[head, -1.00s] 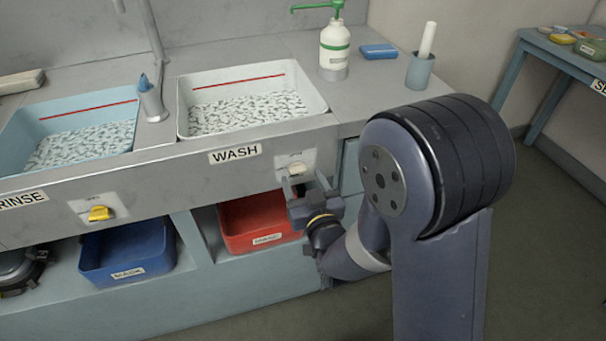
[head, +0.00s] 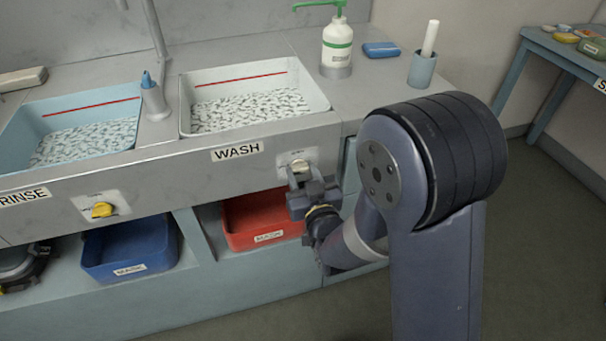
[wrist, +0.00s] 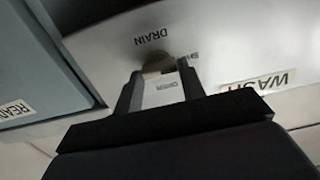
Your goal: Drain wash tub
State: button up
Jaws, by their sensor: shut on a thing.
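The wash tub (head: 186,106) is a white basin at the upper middle of the head view, with a red line on its back wall and a pale rippled surface inside. The WASH label (head: 237,151) is on the counter front below it. My gripper (head: 299,178) is at the drain valve right of that label, shut on the pale valve knob (head: 301,164). In the wrist view the knob (wrist: 163,88) sits between the two fingers, below the word DRAIN on the plate. My fingers hide part of the knob.
The rinse tub (head: 20,150) is at left, with a yellow knob (head: 102,210) on its own plate. A blue bin (head: 128,255) and a red bin (head: 262,215) sit on the shelf below. A green-topped pump bottle (head: 337,45) and a blue cup (head: 422,70) stand on the counter.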

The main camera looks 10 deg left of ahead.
jog(key=shift+f+m+b, duration=0.1)
jog(key=shift+m+b, duration=0.2)
jog(key=shift+b, duration=0.15)
jog(key=shift+c, duration=0.5)
jog(key=shift+b, duration=0.4)
jog(key=m+b, duration=0.7)
jog(key=b, duration=0.2)
jog(key=shift+d, duration=0.1)
jog(key=shift+m+b, duration=0.3)
jog(key=shift+b, duration=0.15)
jog(key=o, duration=1)
